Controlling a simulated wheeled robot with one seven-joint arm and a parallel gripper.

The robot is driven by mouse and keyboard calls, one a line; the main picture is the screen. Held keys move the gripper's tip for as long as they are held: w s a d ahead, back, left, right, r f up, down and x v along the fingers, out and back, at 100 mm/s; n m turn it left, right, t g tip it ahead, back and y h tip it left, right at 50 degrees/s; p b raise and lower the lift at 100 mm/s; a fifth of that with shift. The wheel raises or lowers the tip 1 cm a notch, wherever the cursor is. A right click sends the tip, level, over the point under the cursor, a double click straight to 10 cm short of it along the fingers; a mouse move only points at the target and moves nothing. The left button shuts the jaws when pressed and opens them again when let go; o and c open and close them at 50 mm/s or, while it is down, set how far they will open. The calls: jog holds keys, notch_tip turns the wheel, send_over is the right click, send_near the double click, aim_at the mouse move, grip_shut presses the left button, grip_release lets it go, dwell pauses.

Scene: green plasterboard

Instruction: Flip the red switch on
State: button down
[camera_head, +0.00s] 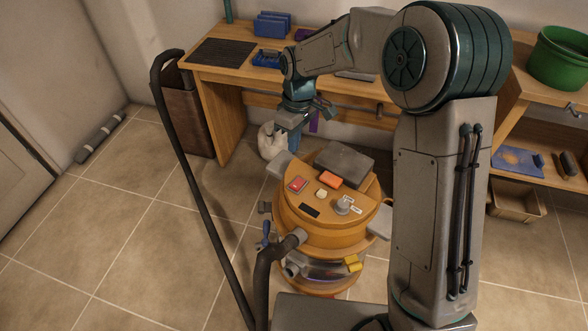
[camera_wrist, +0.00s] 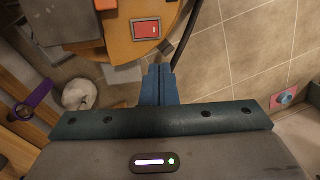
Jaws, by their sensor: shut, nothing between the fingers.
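The red switch (camera_head: 298,184) is a red rocker in a pale frame on the left of the round orange top of a vacuum-like machine (camera_head: 318,230). It also shows in the wrist view (camera_wrist: 146,29), near the top middle. I cannot tell which way the rocker is tilted. My gripper (camera_wrist: 160,70) is shut and empty, its blue fingers together just below the switch in the wrist picture. In the head view my gripper (camera_head: 295,122) hangs on the far side of the machine, above and apart from the switch.
An orange-red block (camera_head: 330,179), a white button (camera_head: 321,194) and a grey knob (camera_head: 343,205) share the machine's top. A black hose (camera_head: 190,170) arches up at the left. A wooden workbench (camera_head: 222,81) stands behind. Tiled floor at the left is mostly clear.

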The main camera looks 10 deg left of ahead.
aim_at(295, 186)
jog(key=f, duration=0.4)
jog(key=f+b, duration=0.1)
jog(key=f, duration=0.4)
jog(key=s+f, duration=0.1)
jog(key=f, duration=0.4)
jog(key=shift+d+b, duration=0.2)
jog(key=shift+b, duration=0.15)
